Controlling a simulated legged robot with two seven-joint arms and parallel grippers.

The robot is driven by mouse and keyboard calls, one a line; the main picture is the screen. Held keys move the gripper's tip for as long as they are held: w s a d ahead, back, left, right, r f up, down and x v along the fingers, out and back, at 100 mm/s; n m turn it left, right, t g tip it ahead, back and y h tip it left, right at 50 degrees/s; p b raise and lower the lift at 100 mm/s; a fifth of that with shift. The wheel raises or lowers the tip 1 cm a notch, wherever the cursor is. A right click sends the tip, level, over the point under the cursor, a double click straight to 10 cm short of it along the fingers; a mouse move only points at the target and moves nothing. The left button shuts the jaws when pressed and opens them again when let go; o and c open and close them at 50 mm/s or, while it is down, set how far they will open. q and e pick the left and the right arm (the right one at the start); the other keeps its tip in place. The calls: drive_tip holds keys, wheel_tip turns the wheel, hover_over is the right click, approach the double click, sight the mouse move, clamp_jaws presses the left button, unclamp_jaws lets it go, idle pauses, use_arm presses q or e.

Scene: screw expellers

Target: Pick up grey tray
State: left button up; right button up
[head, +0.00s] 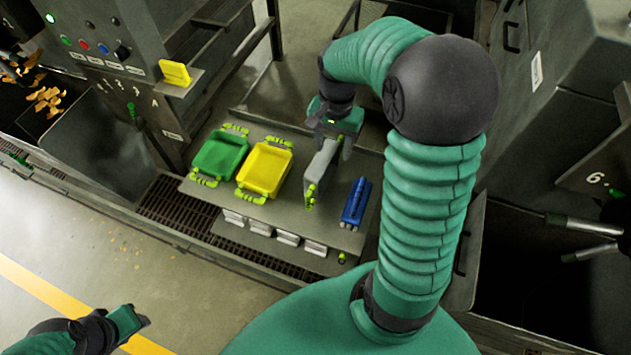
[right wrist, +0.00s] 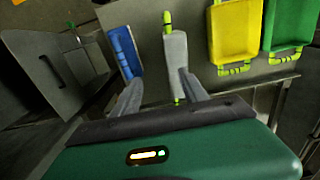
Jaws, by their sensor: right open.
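The grey tray (head: 318,170) stands on edge on a metal table, with yellow-green handles at its ends. In the right wrist view the grey tray (right wrist: 176,62) is a narrow upright strip. My right gripper (head: 333,143) is open above its far part, pointing down. In the right wrist view its two fingers (right wrist: 160,88) are spread, with the tray's near end appearing between them, closer to the right finger. I cannot tell whether either finger touches it. My left gripper (head: 138,321) is at the lower left, away from the table; its jaw opening is unclear.
A green tray (head: 219,155) and a yellow tray (head: 264,170) lie face up left of the grey one. A control cabinet (head: 90,30) is at the left. Bare table (head: 300,226) shows in front.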

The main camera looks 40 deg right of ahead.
drive_tip(key=shift+o, duration=1.3)
drive_tip(key=w+d+r+b, duration=0.1)
drive_tip(key=w+r+b, duration=0.3)
drive_tip(key=r, duration=0.1)
drive_tip(key=shift+d+r+m, duration=0.2)
drive_tip(key=shift+m, duration=0.2)
drive_tip(key=p, duration=0.1)
hover_over(324, 155)
drive_tip(key=f, duration=0.9)
drive_tip(key=shift+s+a+f, duration=0.2)
drive_tip(key=shift+f, duration=0.1)
drive_tip(key=shift+d+f, duration=0.1)
drive_tip(key=shift+f, duration=0.25)
drive_tip(key=f, duration=0.2)
drive_tip(key=f+p, duration=0.1)
drive_tip(key=f, duration=0.2)
drive_tip(key=shift+w+d+p, duration=0.1)
drive_tip(key=shift+w+p, duration=0.1)
drive_tip(key=shift+p, duration=0.1)
drive_tip(key=shift+f, duration=0.1)
use_arm(q)
drive_tip(key=x, duration=0.3)
drive_tip(key=shift+s, duration=0.35)
use_arm(e)
clamp_jaws()
